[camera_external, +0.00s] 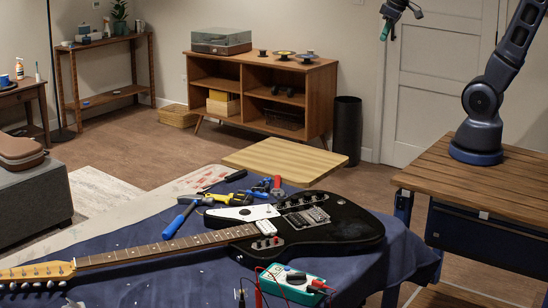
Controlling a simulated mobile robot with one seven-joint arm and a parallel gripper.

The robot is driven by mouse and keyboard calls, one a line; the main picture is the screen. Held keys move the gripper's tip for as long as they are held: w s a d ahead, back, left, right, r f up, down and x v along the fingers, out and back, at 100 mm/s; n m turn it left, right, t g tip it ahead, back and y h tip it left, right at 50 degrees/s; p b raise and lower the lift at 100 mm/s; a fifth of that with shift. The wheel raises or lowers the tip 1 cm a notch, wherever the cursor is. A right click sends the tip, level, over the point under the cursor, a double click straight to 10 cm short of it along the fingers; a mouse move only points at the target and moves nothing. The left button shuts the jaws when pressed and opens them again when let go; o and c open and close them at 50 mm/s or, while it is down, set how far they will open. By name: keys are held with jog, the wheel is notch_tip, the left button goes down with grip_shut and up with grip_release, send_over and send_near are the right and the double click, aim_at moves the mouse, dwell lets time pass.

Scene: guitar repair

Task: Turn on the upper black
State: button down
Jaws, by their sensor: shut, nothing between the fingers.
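The task's words "upper black" do not name a full object, and I cannot tell which thing they mean. A black-bodied electric guitar (345,232) with a white pickguard lies on the blue cloth, its neck pointing left. A teal and white multimeter (312,297) with a dark dial lies in front of the guitar, with red and black leads. My gripper (386,29) is at the top of the view, shut and empty, high above and apart from the guitar and multimeter.
The blue cloth (200,265) covers the worktable. Pliers, a blue-handled hammer and other tools lie behind the guitar. A wooden table (480,185) bears my arm's base at right. A wooden cabinet (316,88) with a turntable (221,42) stands at the back, beside a black bin (347,130).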

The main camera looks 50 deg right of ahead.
jog(key=w+a+f+n+g+y, duration=0.15)
jog(key=w+a+f, duration=0.25)
jog(key=a, duration=0.6)
jog(key=w+a+f+n, duration=0.3)
jog(key=w+a+f, duration=0.1)
jog(key=a, duration=0.6)
jog(key=w+a+f+n+g+y, duration=0.1)
jog(key=w+a+f+n, duration=0.2)
jog(key=a, duration=0.7)
jog(key=n+g+y, duration=0.3)
jog(key=g+y, duration=0.1)
jog(key=g, duration=0.1)
send_near(259, 243)
jog(key=shift+t, duration=0.25)
jog(key=shift+w+d+r, duration=1.1)
jog(key=shift+d+r, duration=0.2)
jog(key=shift+d, duration=0.1)
jog(key=x, duration=1)
jog(key=shift+s+a, duration=0.1)
